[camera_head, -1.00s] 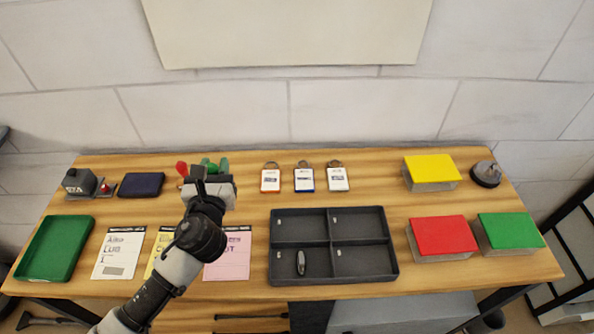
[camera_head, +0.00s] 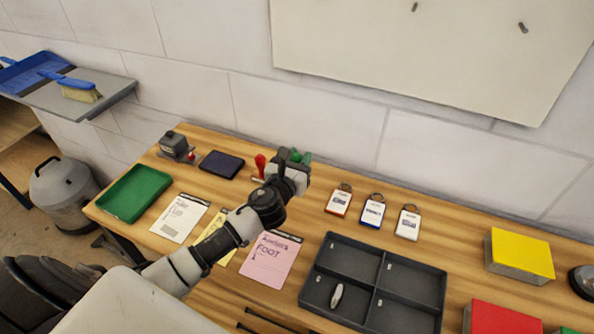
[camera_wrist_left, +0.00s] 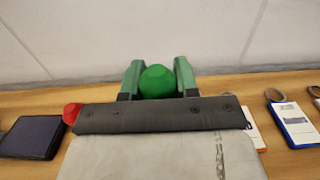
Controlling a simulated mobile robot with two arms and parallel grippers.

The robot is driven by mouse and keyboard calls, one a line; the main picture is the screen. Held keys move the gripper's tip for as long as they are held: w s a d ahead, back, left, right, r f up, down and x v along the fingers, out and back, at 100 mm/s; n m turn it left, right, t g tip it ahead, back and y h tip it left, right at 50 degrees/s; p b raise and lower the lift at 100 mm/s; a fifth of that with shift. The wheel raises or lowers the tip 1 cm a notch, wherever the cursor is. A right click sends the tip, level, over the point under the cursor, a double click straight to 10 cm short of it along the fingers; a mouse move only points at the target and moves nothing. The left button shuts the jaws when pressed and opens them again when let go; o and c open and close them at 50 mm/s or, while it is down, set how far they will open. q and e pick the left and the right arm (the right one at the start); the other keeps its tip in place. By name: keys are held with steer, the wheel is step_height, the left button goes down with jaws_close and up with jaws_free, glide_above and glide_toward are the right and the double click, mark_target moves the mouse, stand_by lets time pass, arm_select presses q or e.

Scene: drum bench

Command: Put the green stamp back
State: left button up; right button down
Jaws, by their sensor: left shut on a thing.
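My left gripper (camera_head: 294,157) is over the back of the bench, seen from behind. It is shut on the green stamp, whose round green knob (camera_wrist_left: 158,82) shows between the two green fingers in the left wrist view. The stamp's lower part is hidden by the gripper, so I cannot tell whether it touches the bench. A red-handled stamp (camera_head: 260,166) stands just left of the gripper; its red knob also shows in the left wrist view (camera_wrist_left: 72,113). The dark ink pad (camera_head: 222,164) lies further left. My right gripper is not in view.
Three key tags (camera_head: 372,212) lie right of the gripper. A grey divided tray (camera_head: 383,290), printed sheets (camera_head: 270,258), a green tray (camera_head: 134,193) and a grey stamping device (camera_head: 176,147) share the bench. Yellow (camera_head: 521,253) and red (camera_head: 503,318) boxes are at right.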

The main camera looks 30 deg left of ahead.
arm_select(q)
steer(key=shift+w+a+f, duration=0.45)
steer(key=shift+a+f, duration=0.05)
steer(key=shift+f+b, duration=0.8)
steer(key=shift+f, duration=1.1)
steer(key=shift+f, duration=0.15)
steer(key=o, duration=0.9)
